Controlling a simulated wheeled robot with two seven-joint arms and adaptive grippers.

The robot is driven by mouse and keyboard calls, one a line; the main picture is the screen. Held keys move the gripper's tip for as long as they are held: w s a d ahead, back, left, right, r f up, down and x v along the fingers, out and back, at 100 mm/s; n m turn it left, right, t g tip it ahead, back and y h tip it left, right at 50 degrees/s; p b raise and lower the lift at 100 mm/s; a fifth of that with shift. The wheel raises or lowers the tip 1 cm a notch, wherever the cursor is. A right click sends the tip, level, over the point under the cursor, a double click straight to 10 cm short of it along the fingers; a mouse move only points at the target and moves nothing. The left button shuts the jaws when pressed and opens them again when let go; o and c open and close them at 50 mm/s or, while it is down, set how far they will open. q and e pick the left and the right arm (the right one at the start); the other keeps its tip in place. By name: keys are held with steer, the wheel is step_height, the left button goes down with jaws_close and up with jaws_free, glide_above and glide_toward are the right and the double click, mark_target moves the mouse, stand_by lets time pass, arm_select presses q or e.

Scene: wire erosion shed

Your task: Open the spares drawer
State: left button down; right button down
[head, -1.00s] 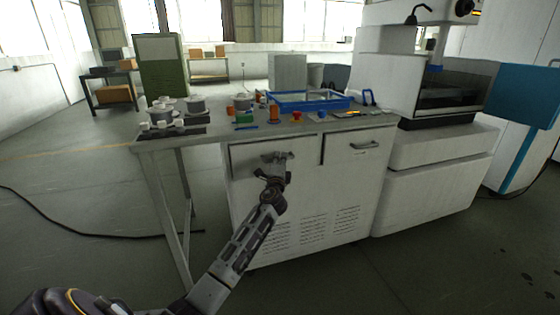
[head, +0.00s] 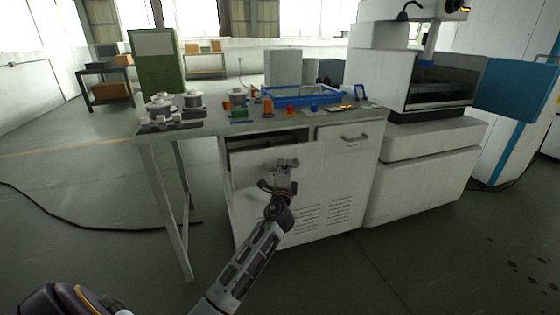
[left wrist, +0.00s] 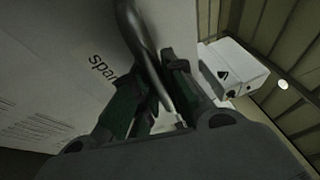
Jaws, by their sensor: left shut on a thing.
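The spares drawer (head: 245,168) is the left drawer of the white cabinet under the bench. It stands partly open, its front pulled out and a dark gap showing above it. My left gripper (head: 284,167) is at the drawer front, shut on the drawer's handle. In the left wrist view the dark handle bar (left wrist: 143,45) runs between the fingers, in front of a pale face with the partly hidden letters "spar". The handle is mostly hidden by the gripper in the head view. My right gripper is not in view.
A second drawer (head: 336,133) to the right is closed. The bench top holds a blue tray (head: 300,98), spools (head: 193,100) and small parts. A white machine (head: 425,150) stands to the right. The floor before the cabinet is clear; a cable lies at left.

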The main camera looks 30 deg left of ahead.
arm_select(q)
steer(key=s+d, duration=0.4)
steer(key=d, duration=0.1)
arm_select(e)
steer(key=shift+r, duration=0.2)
arm_select(q)
steer(key=shift+s, duration=0.1)
steer(key=c, duration=1.7)
jaws_free()
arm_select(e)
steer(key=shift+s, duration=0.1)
arm_select(q)
steer(key=shift+s, duration=0.1)
steer(key=shift+v, duration=5.95)
